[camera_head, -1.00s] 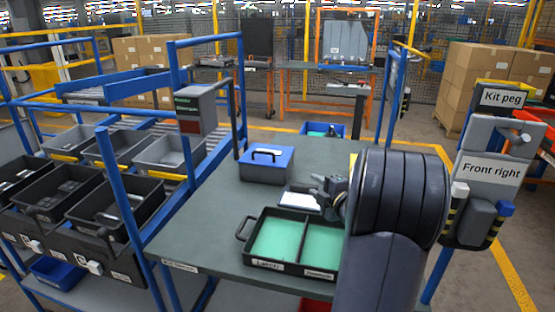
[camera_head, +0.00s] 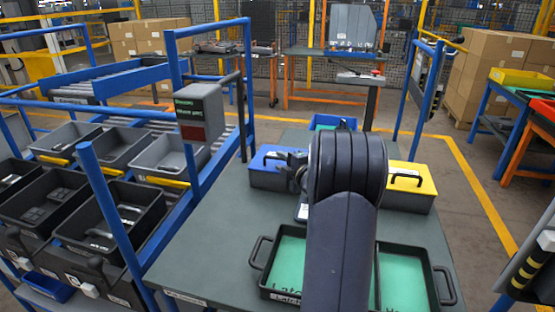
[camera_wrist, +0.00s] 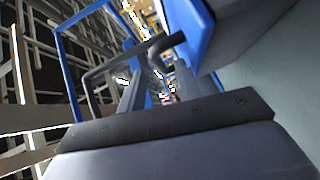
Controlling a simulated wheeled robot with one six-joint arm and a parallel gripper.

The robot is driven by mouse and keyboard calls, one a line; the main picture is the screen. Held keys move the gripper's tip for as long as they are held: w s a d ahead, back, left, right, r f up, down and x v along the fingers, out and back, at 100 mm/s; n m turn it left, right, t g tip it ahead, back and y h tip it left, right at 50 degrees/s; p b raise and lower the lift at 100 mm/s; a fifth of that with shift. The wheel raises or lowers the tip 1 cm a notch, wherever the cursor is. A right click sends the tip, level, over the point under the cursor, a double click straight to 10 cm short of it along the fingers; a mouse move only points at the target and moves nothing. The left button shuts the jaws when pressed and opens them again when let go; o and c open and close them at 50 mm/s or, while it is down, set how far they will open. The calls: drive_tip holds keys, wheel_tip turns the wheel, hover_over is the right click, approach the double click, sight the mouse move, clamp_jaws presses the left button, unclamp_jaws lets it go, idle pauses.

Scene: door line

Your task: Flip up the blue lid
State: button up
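The blue lid (camera_head: 262,158) tops a grey box at the back of the green-grey table and looks closed. My gripper (camera_head: 290,160) is at the right side of this box in the head view, partly hidden by my forearm. I cannot tell whether a finger touches the handle.
A box with a yellow lid (camera_head: 413,182) stands to the right. A black divided tray (camera_head: 268,268) with green liners lies at the table's front. A grey sign box on a post (camera_head: 200,112) and blue rack posts stand on the left.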

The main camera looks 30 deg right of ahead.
drive_tip(key=shift+w+f, duration=0.2)
drive_tip(key=shift+w, duration=1.15)
drive_tip(key=shift+c, duration=0.3)
clamp_jaws()
